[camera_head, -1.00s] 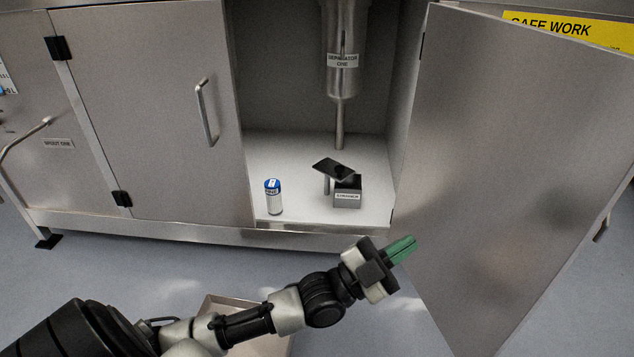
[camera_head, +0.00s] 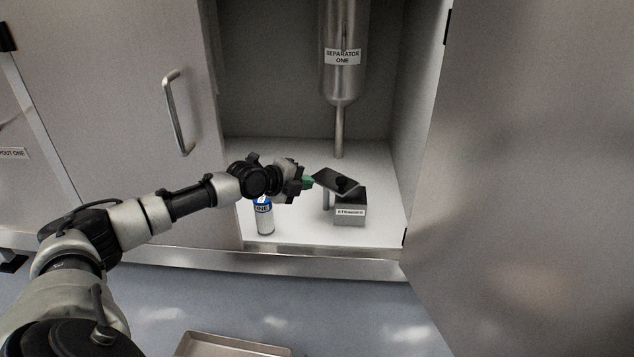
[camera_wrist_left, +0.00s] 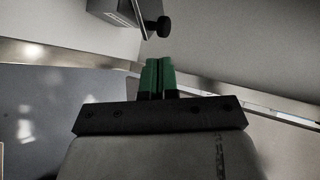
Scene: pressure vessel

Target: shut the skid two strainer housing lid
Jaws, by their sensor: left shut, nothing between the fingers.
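The strainer housing (camera_head: 349,213) is a small grey box labelled STRAINER on the white cabinet floor. Its dark lid (camera_head: 335,182) is open, tilted above the box, with a black knob (camera_head: 341,184) on it. The knob also shows in the left wrist view (camera_wrist_left: 161,27), at the top beside a grey plate-like part. My left gripper (camera_head: 308,182) has green fingertips, shut and empty, close to the left edge of the lid. Whether they touch cannot be told. In the left wrist view the fingertips (camera_wrist_left: 158,66) lie together below the knob. My right gripper is not in view.
A white canister with a blue top (camera_head: 264,216) stands left of the strainer, just under my left wrist. The separator vessel (camera_head: 343,60) hangs above and behind. The open cabinet door (camera_head: 530,180) fills the right. A tray (camera_head: 230,345) lies low in front.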

